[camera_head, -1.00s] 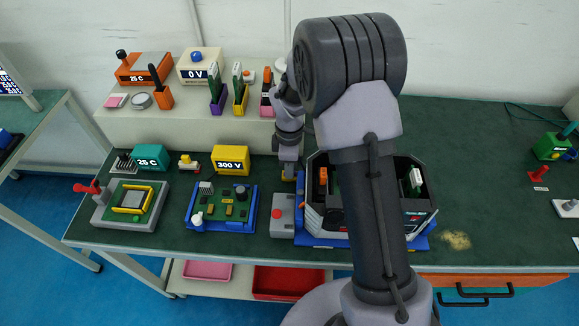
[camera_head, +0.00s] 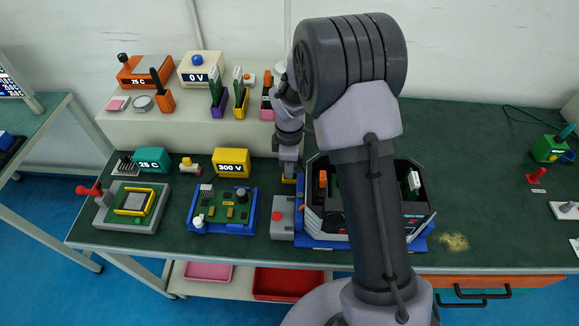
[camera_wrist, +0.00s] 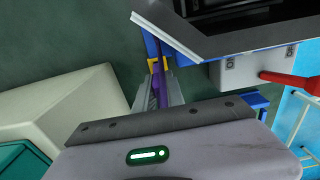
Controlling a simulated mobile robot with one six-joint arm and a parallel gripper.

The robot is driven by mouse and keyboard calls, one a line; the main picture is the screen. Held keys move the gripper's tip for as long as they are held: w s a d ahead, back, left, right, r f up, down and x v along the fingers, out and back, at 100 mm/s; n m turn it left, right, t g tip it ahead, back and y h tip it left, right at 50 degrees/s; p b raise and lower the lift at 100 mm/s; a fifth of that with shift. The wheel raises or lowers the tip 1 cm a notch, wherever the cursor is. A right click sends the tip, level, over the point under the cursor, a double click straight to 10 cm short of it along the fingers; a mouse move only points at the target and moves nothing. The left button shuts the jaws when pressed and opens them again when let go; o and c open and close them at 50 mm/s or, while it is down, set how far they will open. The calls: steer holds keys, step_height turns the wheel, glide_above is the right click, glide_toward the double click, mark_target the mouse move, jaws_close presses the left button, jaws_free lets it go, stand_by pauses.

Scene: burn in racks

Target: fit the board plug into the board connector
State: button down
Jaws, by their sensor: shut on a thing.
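My gripper (camera_wrist: 158,92) is shut on a narrow purple piece (camera_wrist: 160,82), which I take to be the board plug. A yellow part (camera_wrist: 155,65) and a blue part sit at the fingertips; I cannot tell whether the plug touches them. In the head view my gripper (camera_head: 288,174) is low over the table, just left of the black open chassis (camera_head: 316,222). The plug is too small or hidden to make out there. I cannot identify the board connector for sure. The chassis rim (camera_wrist: 225,38) is close beside the fingers in the wrist view.
A green board in a blue tray (camera_head: 222,208) lies farther left. A yellow 300 V unit (camera_head: 231,161) and a cream raised shelf (camera_head: 180,130) are behind.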

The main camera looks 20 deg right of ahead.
steer(key=shift+r, duration=0.15)
stand_by(0.3)
steer(key=shift+r+p, duration=0.8)
steer(key=shift+r, duration=0.05)
